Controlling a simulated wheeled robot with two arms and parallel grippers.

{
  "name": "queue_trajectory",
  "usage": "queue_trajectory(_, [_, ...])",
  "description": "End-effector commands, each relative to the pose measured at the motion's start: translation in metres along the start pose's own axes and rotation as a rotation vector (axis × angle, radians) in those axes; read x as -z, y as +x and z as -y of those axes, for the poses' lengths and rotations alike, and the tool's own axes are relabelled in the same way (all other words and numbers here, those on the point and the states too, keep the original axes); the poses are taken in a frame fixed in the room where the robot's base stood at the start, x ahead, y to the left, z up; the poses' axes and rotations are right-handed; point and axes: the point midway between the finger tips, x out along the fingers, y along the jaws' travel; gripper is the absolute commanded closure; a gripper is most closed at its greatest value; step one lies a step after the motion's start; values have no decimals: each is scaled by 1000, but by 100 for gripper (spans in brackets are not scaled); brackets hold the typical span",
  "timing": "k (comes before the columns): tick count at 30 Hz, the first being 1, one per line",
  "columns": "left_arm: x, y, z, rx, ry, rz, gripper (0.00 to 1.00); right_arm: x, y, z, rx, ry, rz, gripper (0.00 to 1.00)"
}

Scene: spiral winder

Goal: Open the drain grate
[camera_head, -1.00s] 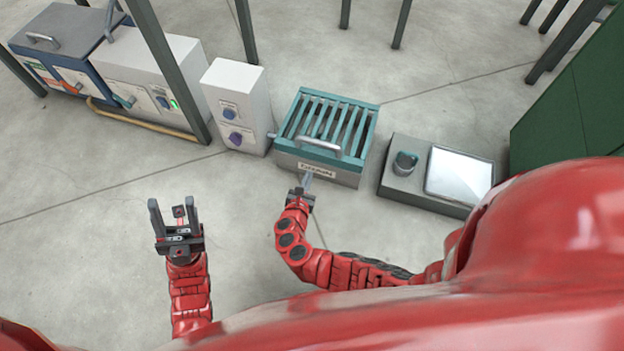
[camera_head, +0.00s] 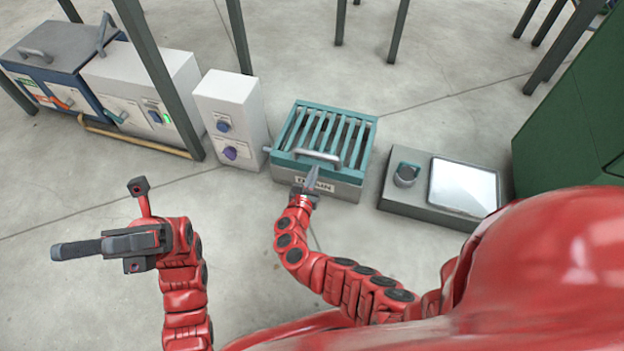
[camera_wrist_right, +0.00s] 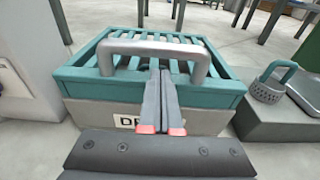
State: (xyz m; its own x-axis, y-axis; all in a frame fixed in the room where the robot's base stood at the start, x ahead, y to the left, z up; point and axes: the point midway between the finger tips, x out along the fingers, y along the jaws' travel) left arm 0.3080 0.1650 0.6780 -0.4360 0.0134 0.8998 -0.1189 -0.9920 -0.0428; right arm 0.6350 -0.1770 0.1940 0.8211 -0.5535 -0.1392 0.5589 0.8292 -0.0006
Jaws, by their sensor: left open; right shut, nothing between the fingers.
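The drain grate (camera_head: 331,130) is a teal slatted lid on a grey box labelled as a drain, lying closed on it. A grey bar handle (camera_head: 318,155) arches over its front edge, and it shows large in the right wrist view (camera_wrist_right: 153,48). My right gripper (camera_head: 312,178) is shut and empty at the front of the box. In the wrist view its fingertips (camera_wrist_right: 154,74) overlap the area just below the handle bar; whether they touch it I cannot tell. My left gripper (camera_head: 80,246) is open and empty over the floor at the left, pointing left.
A white box with knobs (camera_head: 231,115) stands left of the drain. A grey unit with a cup and a pale panel (camera_head: 430,208) stands to its right. Machines and posts are at the far left. The floor in front is clear.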

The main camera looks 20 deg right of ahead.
Motion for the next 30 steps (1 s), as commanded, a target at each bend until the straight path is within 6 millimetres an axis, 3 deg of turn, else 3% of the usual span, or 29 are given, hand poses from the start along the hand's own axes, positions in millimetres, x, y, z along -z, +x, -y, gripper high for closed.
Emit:
queue_trajectory(6, [26, 34, 17, 118, -23, -232, 50, 3, 17, 1, 4, -1, 0, 100])
queue_trajectory(12, [46, 50, 31, 199, -45, -380, 50, 2, 28, 0, 0, 1, 0, 100])
queue_trajectory(18, [55, 56, 37, 232, -57, -441, 50, 0, 32, 0, 1, 1, -1, 100])
queue_trajectory(30, [54, 56, 37, 231, -55, -435, 50, 0, 32, 0, 1, 1, -1, 100])
